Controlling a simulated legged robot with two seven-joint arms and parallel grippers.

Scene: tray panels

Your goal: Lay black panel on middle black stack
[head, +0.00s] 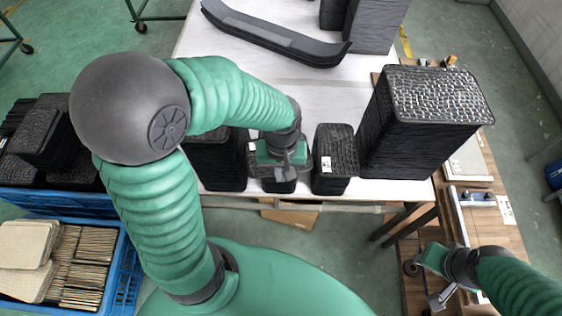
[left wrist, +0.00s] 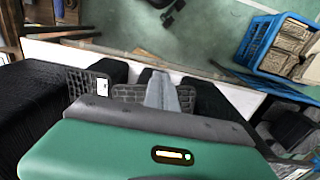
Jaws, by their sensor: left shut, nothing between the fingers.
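The middle black stack (head: 280,186) stands at the table's front edge, between two other short black stacks, and my left gripper (head: 287,170) covers much of it. My left gripper is shut and empty, just over the stack's top. In the left wrist view its fingertips (left wrist: 161,94) are together over the gridded top of the middle stack (left wrist: 128,93). A black panel lies on top there; I cannot tell whether it is separate from the stack. My right gripper (head: 440,295) is low at the right, away from the stacks; its jaw opening is unclear.
Short black stacks stand left (head: 217,170) and right (head: 334,155) of the middle one. A tall black stack (head: 425,105) stands farther right. A long black curved part (head: 275,36) lies at the back. A blue crate (head: 125,270) is at lower left. The white table (head: 330,95) has clear room behind the stacks.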

